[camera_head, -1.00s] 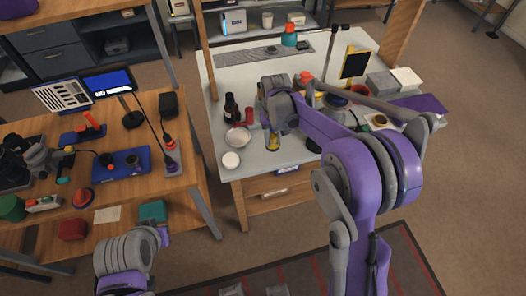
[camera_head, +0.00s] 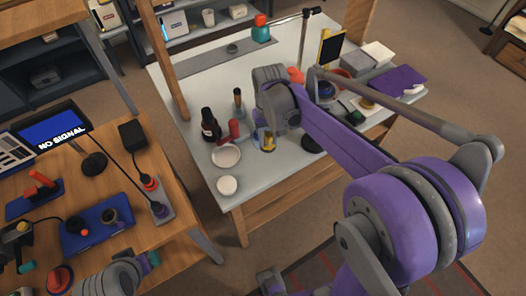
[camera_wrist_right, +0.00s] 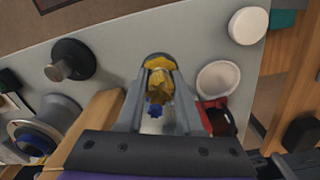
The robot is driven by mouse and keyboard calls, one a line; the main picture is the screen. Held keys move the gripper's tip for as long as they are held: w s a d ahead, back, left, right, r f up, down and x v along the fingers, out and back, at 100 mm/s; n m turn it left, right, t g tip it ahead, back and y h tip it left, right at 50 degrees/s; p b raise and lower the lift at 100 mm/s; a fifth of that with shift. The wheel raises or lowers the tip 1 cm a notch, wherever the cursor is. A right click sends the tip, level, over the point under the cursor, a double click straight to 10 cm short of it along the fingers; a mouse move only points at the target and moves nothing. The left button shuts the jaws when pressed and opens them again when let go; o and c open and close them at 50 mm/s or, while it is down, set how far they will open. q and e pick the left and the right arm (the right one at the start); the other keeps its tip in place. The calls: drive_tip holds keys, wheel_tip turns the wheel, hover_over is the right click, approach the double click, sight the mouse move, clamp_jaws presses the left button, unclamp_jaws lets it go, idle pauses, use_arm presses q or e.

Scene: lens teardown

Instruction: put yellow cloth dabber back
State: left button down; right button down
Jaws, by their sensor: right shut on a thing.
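The yellow cloth dabber (camera_wrist_right: 158,82), with a blue part, is between the fingers of my right gripper (camera_wrist_right: 156,92), which is shut on it. In the head view the dabber (camera_head: 268,142) shows low beside my right gripper (camera_head: 266,136), over the front part of the pale worktable (camera_head: 205,85). A dark rounded rim shows around its far end in the right wrist view; I cannot tell whether the dabber touches it or the table.
A white dish (camera_head: 226,156), a white round lid (camera_head: 227,185), a dark bottle (camera_head: 210,125) and a red item (camera_head: 234,130) stand left of my right gripper. A black round-based thing (camera_wrist_right: 70,60) stands on its other side. The table's back left is mostly clear.

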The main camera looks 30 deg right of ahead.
sight(269, 147)
drive_tip(key=f, duration=0.4)
drive_tip(key=shift+s+f, duration=0.1)
drive_tip(key=shift+s, duration=0.15)
use_arm(q)
drive_tip(key=shift+s+f, duration=0.3)
drive_tip(key=shift+f, duration=0.05)
use_arm(e)
drive_tip(key=shift+f, duration=2)
use_arm(q)
drive_tip(key=shift+b, duration=0.3)
use_arm(e)
drive_tip(key=shift+f, duration=0.1)
drive_tip(key=c, duration=1)
unclamp_jaws()
drive_tip(key=shift+w+f, duration=0.1)
drive_tip(key=shift+f, duration=0.05)
use_arm(q)
drive_tip(key=shift+f, duration=0.15)
use_arm(e)
drive_tip(key=o, duration=0.4)
drive_tip(key=shift+o, duration=0.2)
